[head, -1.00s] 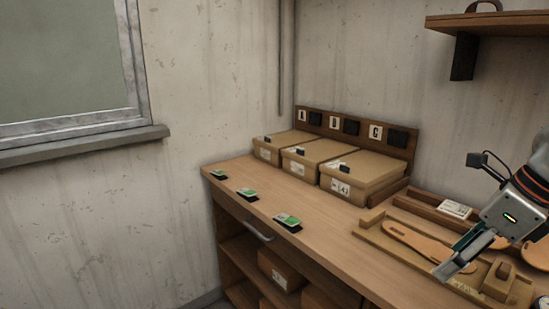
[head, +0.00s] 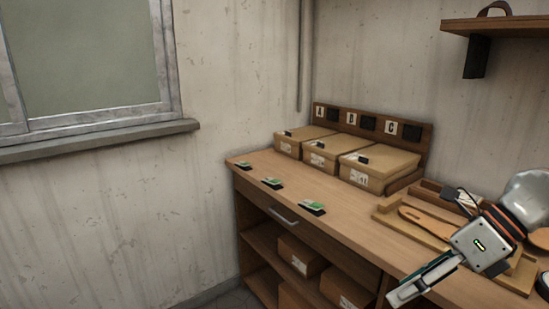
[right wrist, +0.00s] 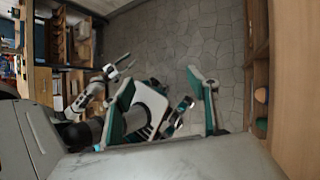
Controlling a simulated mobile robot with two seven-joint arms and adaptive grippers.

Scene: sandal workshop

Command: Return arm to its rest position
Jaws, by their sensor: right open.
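My right gripper (head: 408,288) is at the lower right in the head view, pointing down and left past the bench's front edge. Its fingers look thin and edge-on there. In the right wrist view its two green-and-grey fingers (right wrist: 165,92) stand apart with nothing between them. A white arm with a small gripper (right wrist: 122,66) shows further off in the right wrist view, apparently my left one; its jaws are too small to judge. It does not show in the head view.
The wooden bench (head: 350,232) holds boxes (head: 378,168) labelled A, B, C at the back and several green-topped pads (head: 312,207) along its front. A sandal jig (head: 385,215) lies partly behind my right arm. A shelf (head: 520,27) hangs above. Floor (right wrist: 180,45) is clear.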

